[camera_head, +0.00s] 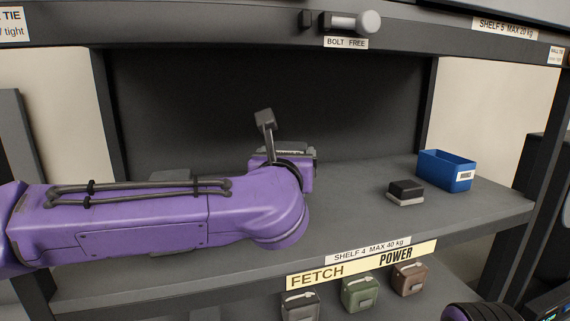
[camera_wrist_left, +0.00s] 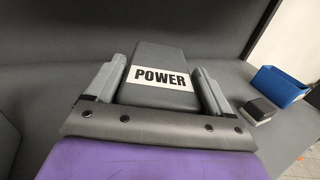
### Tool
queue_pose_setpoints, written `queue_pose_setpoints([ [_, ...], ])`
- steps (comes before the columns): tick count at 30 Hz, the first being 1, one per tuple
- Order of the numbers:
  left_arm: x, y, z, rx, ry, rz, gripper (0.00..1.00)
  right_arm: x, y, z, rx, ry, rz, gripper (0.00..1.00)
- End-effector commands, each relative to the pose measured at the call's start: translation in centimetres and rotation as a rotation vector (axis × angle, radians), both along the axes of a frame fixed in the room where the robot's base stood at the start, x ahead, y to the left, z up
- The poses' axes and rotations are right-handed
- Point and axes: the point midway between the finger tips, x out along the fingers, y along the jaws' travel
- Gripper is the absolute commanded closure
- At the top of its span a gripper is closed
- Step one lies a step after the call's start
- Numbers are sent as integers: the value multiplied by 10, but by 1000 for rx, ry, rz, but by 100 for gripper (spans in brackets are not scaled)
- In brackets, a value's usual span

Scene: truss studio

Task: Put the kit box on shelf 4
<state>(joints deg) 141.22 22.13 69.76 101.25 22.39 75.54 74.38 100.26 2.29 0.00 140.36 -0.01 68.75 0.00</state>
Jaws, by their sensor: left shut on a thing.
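The kit box (camera_wrist_left: 158,92), a dark grey box with a white POWER label, sits between the two grey fingers of my left gripper (camera_wrist_left: 159,74) in the left wrist view. The gripper is shut on it. In the head view my left gripper (camera_head: 288,158) is over shelf 4 (camera_head: 345,205), left of its middle, mostly hidden behind my purple arm. Only a dark sliver of the box shows there. Whether the box touches the shelf I cannot tell. Shelf 4's label (camera_head: 368,250) is on its front edge. My right gripper is not in view.
A blue bin (camera_head: 440,170) and a small black-and-grey box (camera_head: 405,192) stand on the shelf's right part. A grey object (camera_head: 170,175) shows partly behind my arm. A FETCH POWER strip (camera_head: 360,265) hangs below the edge. The upper shelf (camera_head: 230,28) limits height.

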Motion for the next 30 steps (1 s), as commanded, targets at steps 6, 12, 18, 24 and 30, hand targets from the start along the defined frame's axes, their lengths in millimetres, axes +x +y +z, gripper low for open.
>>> queue_pose_setpoints([
  [6, 3, 1, -22, 1, -2, 0, 73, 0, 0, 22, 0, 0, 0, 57],
  [12, 3, 1, -27, 0, -3, 0, 73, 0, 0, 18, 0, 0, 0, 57],
  [18, 3, 1, -32, 0, 1, 0, 15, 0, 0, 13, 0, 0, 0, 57],
  [24, 3, 1, -31, 0, 1, 1, 0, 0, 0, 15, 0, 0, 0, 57],
  [30, -7, 2, -32, -1, -1, 0, 0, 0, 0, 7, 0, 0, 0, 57],
])
